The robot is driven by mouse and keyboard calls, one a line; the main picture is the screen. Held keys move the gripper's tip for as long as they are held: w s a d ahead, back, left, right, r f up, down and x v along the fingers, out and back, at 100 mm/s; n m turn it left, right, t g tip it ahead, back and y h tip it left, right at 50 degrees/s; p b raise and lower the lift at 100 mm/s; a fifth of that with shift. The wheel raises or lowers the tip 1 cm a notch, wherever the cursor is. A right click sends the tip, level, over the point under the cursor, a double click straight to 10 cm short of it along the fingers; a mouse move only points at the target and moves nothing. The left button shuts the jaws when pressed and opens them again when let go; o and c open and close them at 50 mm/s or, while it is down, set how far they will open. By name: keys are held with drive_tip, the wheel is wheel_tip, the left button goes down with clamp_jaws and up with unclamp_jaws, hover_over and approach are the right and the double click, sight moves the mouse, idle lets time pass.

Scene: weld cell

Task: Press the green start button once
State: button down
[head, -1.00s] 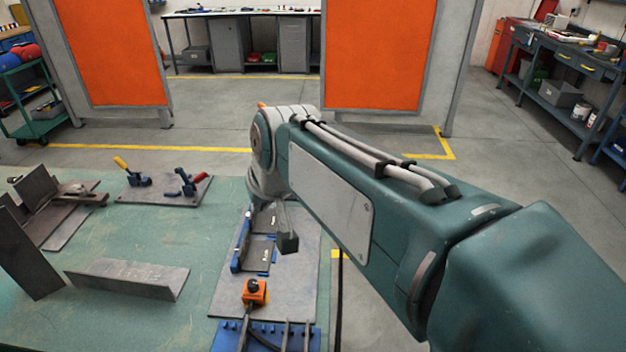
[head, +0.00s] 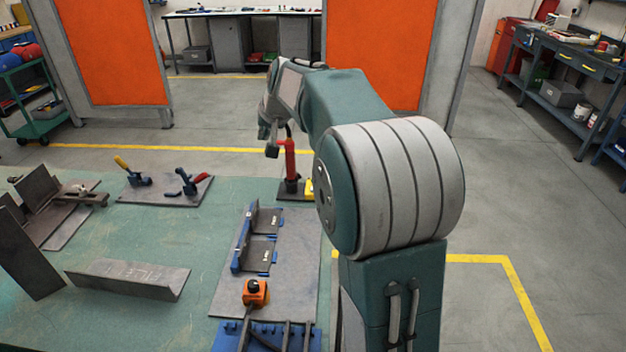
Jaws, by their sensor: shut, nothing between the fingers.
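I cannot make out a green button in the head view. A small yellow piece (head: 309,186) shows at the table's far right corner, partly hidden behind my arm. My gripper (head: 270,148) is small in the picture, above the far edge of the table, pointing down. It is shut and empty. It appears just left of the top of a red upright handle (head: 290,160) on a dark base; whether they touch I cannot tell.
The green table (head: 150,230) holds steel plates (head: 130,278), toggle clamps on a plate (head: 165,190), a blue fixture with brackets (head: 262,255) and an orange block (head: 255,292). Orange screens (head: 108,50) stand behind. Floor at right is clear.

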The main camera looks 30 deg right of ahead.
drive_tip(key=w+d+f+m+t, duration=0.1)
drive_tip(key=w+d+f+m, duration=0.1)
drive_tip(key=w+d+f, duration=0.6)
drive_tip(key=w+d+f+m+t, duration=0.1)
drive_tip(key=w+d+f+m, duration=0.1)
drive_tip(key=w+d+f, duration=0.5)
drive_tip(key=d+f, duration=0.6)
drive_tip(key=d, duration=0.3)
drive_tip(key=shift+w+h, duration=0.4)
drive_tip(key=shift+f, duration=0.15)
drive_tip(key=shift+f, duration=4.3)
drive_tip(key=shift+a+f, duration=0.1)
drive_tip(key=shift+f, duration=0.05)
drive_tip(key=shift+f, duration=0.15)
